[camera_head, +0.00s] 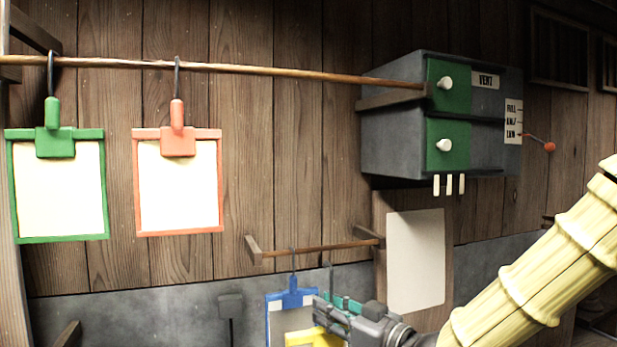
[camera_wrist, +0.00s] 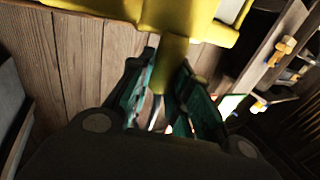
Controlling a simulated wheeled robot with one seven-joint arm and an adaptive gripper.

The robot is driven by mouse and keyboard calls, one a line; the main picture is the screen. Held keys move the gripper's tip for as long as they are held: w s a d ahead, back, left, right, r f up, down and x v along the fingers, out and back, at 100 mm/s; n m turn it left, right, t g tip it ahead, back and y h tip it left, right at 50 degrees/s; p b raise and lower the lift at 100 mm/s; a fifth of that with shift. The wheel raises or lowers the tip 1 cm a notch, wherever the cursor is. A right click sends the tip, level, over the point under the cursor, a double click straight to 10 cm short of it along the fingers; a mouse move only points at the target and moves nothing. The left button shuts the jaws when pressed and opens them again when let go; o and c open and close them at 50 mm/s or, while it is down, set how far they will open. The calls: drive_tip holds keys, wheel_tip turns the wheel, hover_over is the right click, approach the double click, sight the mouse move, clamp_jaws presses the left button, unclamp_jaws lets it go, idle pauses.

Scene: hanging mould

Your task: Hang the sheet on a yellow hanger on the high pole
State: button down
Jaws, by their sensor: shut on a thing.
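The high pole (camera_head: 270,71) runs along the wooden wall at the top of the head view. The yellow hanger (camera_head: 305,338) is low in the head view, its lower part cut off by the frame. In the wrist view its yellow handle (camera_wrist: 174,50) is between the fingers of my gripper (camera_wrist: 167,72), which is shut on it. In the head view my gripper (camera_head: 335,312) is below the low pole (camera_head: 315,249). A dark hook (camera_head: 328,278) rises beside it; I cannot tell whether it touches the low pole. A bit of pale sheet (camera_wrist: 228,11) shows by the yellow frame.
A green hanger (camera_head: 53,141) and a red hanger (camera_head: 177,142), each with a pale sheet, hang on the high pole's left part. The pole right of them is bare up to the grey vent box (camera_head: 395,140). A blue hanger (camera_head: 292,298) hangs on the low pole.

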drive_tip(key=w+d+r+m+t+h+p, duration=0.1)
drive_tip(key=w+r+m+t+h+p, duration=0.2)
drive_tip(key=r, duration=0.9)
drive_tip(key=s+r+n+g+y+p, duration=0.2)
drive_tip(key=s+r+p, duration=0.1)
drive_tip(key=r, duration=1.2)
drive_tip(key=s+r+n+g+y+p, duration=0.2)
drive_tip(key=s+r, duration=0.1)
drive_tip(key=r, duration=1.2)
drive_tip(key=w+a+b, duration=0.1)
drive_tip(key=w+a, duration=0.1)
drive_tip(key=w, duration=0.5)
drive_tip(key=w+a+f+b, duration=0.1)
drive_tip(key=w+a, duration=0.1)
drive_tip(key=w, duration=0.6)
drive_tip(key=shift+w+a+f, duration=0.2)
drive_tip(key=shift+a+f, duration=0.1)
drive_tip(key=shift+a, duration=0.05)
drive_tip(key=c, duration=1.3)
unclamp_jaws()
